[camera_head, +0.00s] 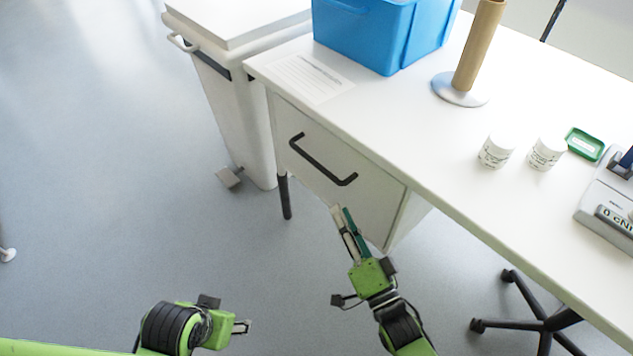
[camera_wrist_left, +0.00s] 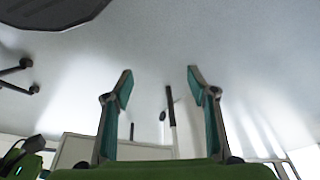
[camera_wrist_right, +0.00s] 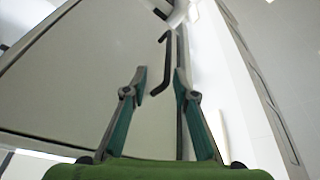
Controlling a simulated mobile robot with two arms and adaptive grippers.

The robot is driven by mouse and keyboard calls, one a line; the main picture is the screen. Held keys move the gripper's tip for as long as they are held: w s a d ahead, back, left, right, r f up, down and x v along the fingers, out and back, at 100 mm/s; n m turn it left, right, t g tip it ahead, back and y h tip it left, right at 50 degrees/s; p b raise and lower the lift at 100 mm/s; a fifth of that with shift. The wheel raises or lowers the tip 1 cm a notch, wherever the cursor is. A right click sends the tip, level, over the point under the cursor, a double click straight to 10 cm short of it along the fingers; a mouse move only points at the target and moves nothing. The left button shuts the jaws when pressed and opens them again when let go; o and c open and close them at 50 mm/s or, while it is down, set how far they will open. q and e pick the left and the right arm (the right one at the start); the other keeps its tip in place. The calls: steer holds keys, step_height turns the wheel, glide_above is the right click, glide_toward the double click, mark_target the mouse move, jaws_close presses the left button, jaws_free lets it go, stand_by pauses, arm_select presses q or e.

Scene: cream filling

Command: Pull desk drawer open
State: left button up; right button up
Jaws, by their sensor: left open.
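The desk drawer (camera_head: 340,190) is a white front under the desk's left end, and it looks shut. Its black bar handle (camera_head: 322,162) runs slantwise across the front. My right gripper (camera_head: 342,212) is in front of the drawer, below the handle's right end and apart from it. In the right wrist view the handle (camera_wrist_right: 168,68) shows beyond the fingertips (camera_wrist_right: 160,76), which are apart with nothing between them. My left gripper (camera_head: 243,327) is low in the head view, away from the drawer. Its fingers (camera_wrist_left: 160,74) are spread and empty in the left wrist view.
The white desk top (camera_head: 430,140) carries a blue bin (camera_head: 385,35), a paper sheet (camera_head: 312,77), a brown tube on a round base (camera_head: 477,50) and two white jars (camera_head: 496,151). A white pedal bin (camera_head: 235,110) stands left of the drawer. Floor in front is clear.

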steer(key=r, duration=0.1)
glide_toward(316, 162)
steer(key=w, duration=0.2)
steer(key=shift+y, duration=0.3)
steer(key=x, duration=0.2)
steer(key=b+x, duration=0.1)
steer(key=x, duration=0.2)
steer(key=b+x, duration=0.1)
steer(key=x, duration=0.2)
steer(key=shift+a+f, duration=0.3)
arm_select(q)
steer(key=shift+v, duration=0.9)
arm_select(e)
steer(key=shift+s, duration=0.1)
arm_select(q)
steer(key=shift+s+a, duration=0.1)
steer(key=shift+s, duration=0.1)
arm_select(e)
jaws_close()
